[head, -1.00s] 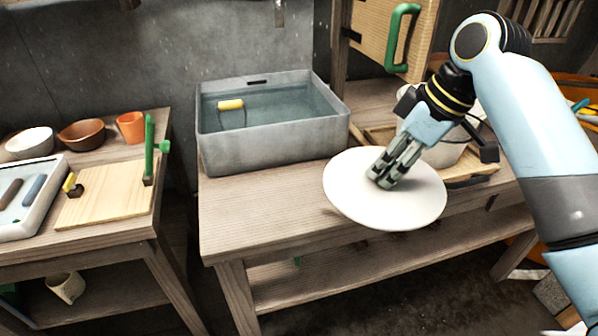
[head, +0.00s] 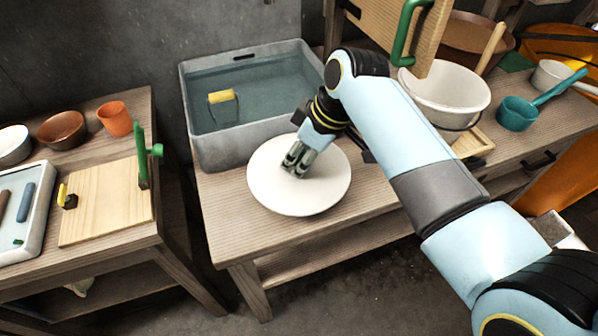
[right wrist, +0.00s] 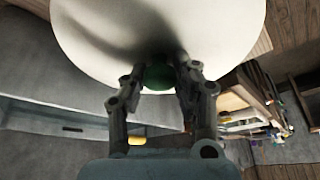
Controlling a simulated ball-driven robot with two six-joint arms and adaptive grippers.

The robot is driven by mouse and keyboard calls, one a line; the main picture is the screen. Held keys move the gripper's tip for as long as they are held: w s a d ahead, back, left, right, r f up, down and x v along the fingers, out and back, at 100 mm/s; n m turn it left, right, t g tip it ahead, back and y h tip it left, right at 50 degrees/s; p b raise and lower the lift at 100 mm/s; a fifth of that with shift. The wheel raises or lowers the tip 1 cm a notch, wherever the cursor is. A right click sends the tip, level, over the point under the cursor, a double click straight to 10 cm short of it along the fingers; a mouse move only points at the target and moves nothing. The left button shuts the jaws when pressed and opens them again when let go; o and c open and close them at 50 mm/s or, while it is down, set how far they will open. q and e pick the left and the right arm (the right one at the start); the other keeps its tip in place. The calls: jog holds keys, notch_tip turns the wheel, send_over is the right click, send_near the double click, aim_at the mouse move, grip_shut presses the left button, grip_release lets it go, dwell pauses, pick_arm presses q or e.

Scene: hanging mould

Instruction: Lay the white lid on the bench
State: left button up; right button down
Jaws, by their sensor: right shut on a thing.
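The white lid (head: 315,198) is a round disc over the front of the wooden bench (head: 222,232), in front of the grey water basin. It looks about level; I cannot tell if it touches the bench top. My right gripper (head: 297,166) comes down onto the lid's middle. In the right wrist view, the fingers (right wrist: 162,85) are shut around the lid's dark green knob (right wrist: 158,76), with the white lid (right wrist: 95,35) beyond them. The fingers hide the knob in the head view. My left gripper is not in view.
The grey basin (head: 210,150), with water and a yellow-handled thing, stands just behind the lid. A white bucket (head: 445,98) and a teal pan (head: 518,113) are on the right. A side table with a cutting board (head: 105,205) is at left. Bare bench lies left of the lid.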

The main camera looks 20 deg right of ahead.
jog(key=shift+f, duration=0.8)
notch_tip(320, 180, down, 3)
jog(key=shift+r, duration=0.15)
jog(key=shift+f, duration=0.4)
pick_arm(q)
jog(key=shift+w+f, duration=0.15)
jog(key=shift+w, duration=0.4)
pick_arm(e)
jog(key=shift+s+f, duration=0.1)
jog(key=shift+f, duration=0.05)
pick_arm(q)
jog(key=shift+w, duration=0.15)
pick_arm(e)
jog(key=c, duration=1)
grip_release()
jog(key=shift+d+r, duration=0.1)
jog(key=shift+r, duration=0.3)
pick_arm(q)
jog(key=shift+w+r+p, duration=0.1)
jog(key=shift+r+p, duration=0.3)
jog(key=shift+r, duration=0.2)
pick_arm(e)
jog(key=v, duration=1.1)
jog(key=shift+s+d+r, duration=0.1)
jog(key=shift+s+r, duration=0.05)
